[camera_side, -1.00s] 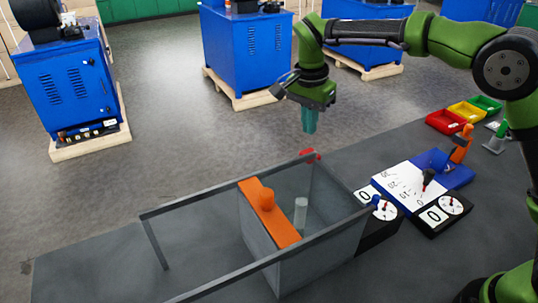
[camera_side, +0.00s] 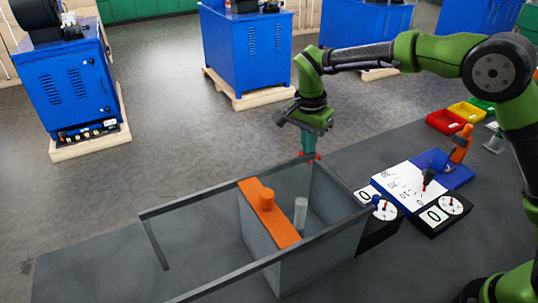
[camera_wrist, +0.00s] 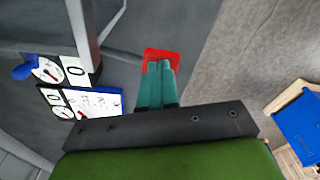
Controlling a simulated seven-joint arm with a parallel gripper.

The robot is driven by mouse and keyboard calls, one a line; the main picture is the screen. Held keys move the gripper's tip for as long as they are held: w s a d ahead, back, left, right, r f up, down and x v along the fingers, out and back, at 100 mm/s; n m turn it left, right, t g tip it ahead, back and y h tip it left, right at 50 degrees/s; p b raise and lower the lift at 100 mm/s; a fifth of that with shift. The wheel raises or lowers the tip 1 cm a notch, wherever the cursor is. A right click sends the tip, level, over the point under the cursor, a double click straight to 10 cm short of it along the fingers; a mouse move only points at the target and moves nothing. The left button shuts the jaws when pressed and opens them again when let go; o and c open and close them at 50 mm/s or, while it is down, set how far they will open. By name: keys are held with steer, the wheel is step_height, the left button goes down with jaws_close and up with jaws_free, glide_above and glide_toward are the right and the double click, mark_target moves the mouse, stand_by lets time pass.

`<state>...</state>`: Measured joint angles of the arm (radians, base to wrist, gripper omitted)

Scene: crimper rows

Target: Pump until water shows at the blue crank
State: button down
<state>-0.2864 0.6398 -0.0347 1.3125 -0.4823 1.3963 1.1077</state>
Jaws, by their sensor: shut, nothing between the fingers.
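My gripper (camera_side: 308,150) is shut and empty, its teal fingers pointing down at a small red part (camera_side: 313,157) by the far rim of the tank. In the wrist view the shut fingertips (camera_wrist: 159,65) overlap the red part (camera_wrist: 172,56); I cannot tell whether they touch it. The grey open tank (camera_side: 330,215) holds an orange crossbar (camera_side: 280,228) with a knob and a pale upright cylinder (camera_side: 301,212). The blue crank (camera_side: 376,200) sits on a dial box reading 0 right of the tank. No water can be made out.
A second dial box (camera_side: 440,214) with a red pointer and a white scale board on a blue base (camera_side: 452,172) stand at the right. An orange lever (camera_side: 461,148) and red, yellow and green bins (camera_side: 445,122) are behind. A dark frame (camera_side: 205,206) extends left.

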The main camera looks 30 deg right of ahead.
steer(key=shift+s+f, duration=0.15)
steer(key=shift+f, duration=2.2)
steer(key=shift+a, duration=0.1)
steer(key=a, duration=0.1)
steer(key=a+r, duration=0.1)
steer(key=s+a, duration=0.1)
steer(key=shift+a+r, duration=0.15)
steer(key=shift+r, duration=0.1)
step_height(320, 180, up, 8)
steer(key=d, duration=0.2)
steer(key=shift+w+f, duration=0.2)
steer(key=shift+w, duration=0.05)
